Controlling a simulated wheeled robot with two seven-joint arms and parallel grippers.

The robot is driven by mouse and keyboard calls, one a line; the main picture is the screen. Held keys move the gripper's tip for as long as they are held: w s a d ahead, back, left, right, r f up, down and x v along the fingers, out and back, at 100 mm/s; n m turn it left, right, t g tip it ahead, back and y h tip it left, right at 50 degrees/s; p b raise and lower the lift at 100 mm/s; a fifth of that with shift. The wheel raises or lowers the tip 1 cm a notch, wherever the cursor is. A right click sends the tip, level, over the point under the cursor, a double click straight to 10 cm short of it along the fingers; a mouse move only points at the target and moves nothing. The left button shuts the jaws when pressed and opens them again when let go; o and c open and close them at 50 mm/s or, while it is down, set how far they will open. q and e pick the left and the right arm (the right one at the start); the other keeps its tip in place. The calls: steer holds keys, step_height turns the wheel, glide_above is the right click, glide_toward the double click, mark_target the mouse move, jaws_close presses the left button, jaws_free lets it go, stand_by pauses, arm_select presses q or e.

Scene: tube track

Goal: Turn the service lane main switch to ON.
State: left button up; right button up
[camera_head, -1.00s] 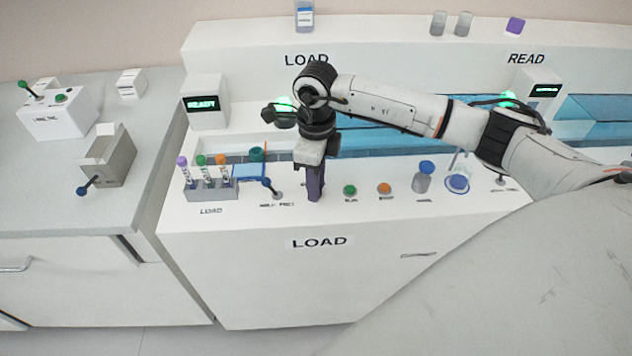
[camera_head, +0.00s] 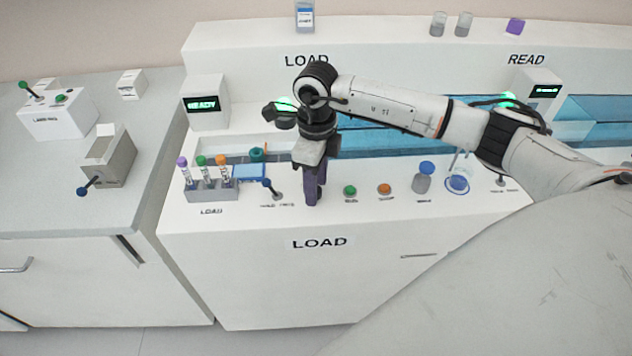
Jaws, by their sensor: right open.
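No switch here is legibly marked as the service lane main switch. A lever with a blue ball knob (camera_head: 267,183) stands on the LOAD console's front ledge, tilted left; its small label is hard to read. My right gripper (camera_head: 313,195) points down just right of this lever, apart from it. It is open, with nothing seen between its dark purple fingers. Another lever (camera_head: 501,181) stands at the ledge's right, partly by my arm. On the left bench, a grey box (camera_head: 112,160) has a blue-knobbed lever (camera_head: 82,191). My left gripper is not in view.
A rack (camera_head: 212,195) with capped tubes stands left of the lever. A READY display (camera_head: 205,105) is behind. A white box (camera_head: 58,115) has a green-knobbed lever.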

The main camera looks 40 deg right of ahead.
steer(key=shift+r, duration=0.1)
step_height(320, 180, up, 10)
steer(key=shift+b, duration=0.3)
stand_by(0.5)
